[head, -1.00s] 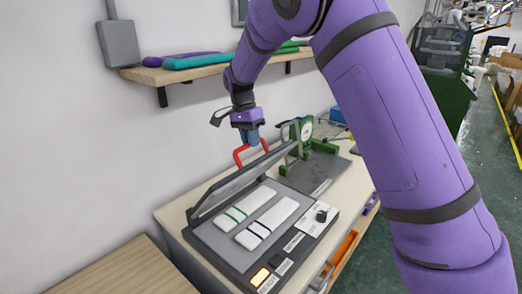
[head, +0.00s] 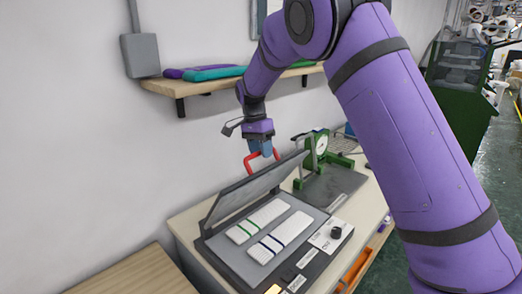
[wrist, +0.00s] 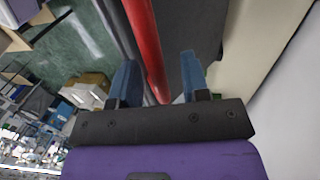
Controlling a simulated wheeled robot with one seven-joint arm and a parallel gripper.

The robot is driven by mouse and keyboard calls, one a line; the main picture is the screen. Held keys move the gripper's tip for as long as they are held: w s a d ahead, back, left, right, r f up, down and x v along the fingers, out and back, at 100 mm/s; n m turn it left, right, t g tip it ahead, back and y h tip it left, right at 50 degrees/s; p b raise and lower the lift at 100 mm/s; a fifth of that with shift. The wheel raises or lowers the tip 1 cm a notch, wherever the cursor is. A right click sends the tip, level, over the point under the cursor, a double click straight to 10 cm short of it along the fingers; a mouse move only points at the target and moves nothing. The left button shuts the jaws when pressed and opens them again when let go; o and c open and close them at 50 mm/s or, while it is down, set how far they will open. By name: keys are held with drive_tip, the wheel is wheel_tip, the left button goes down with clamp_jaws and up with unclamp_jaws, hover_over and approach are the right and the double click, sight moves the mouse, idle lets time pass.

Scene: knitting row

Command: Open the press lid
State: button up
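The press lid (head: 252,190) is a grey panel in a dark frame, tilted up at a steep angle along the wall side of the press (head: 228,262). Its red handle (head: 251,163) stands at the lid's upper edge; the red bar also shows in the wrist view (wrist: 146,45). My gripper (head: 263,150) is at the handle, pointing down. In the wrist view its blue fingers (wrist: 160,78) are apart, with the bar running between them near the left finger and a gap to the right finger. Contact is unclear. Two white knitted strips (head: 257,222) lie on the press bed.
A green-framed dial gauge (head: 320,146) stands on the bench (head: 184,222) beyond the press. A wooden shelf (head: 215,83) with folded knits is on the wall above. A wooden surface (head: 135,272) is at the lower left.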

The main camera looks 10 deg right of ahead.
drive_tip(key=shift+r, duration=0.1)
drive_tip(key=shift+r, duration=0.35)
drive_tip(key=r, duration=0.2)
drive_tip(key=shift+s+r, duration=0.2)
drive_tip(key=shift+r, duration=0.15)
drive_tip(key=s+d+r, duration=0.1)
drive_tip(key=s, duration=1.4)
drive_tip(key=shift+s+d+r, duration=0.15)
drive_tip(key=shift+s+d, duration=0.1)
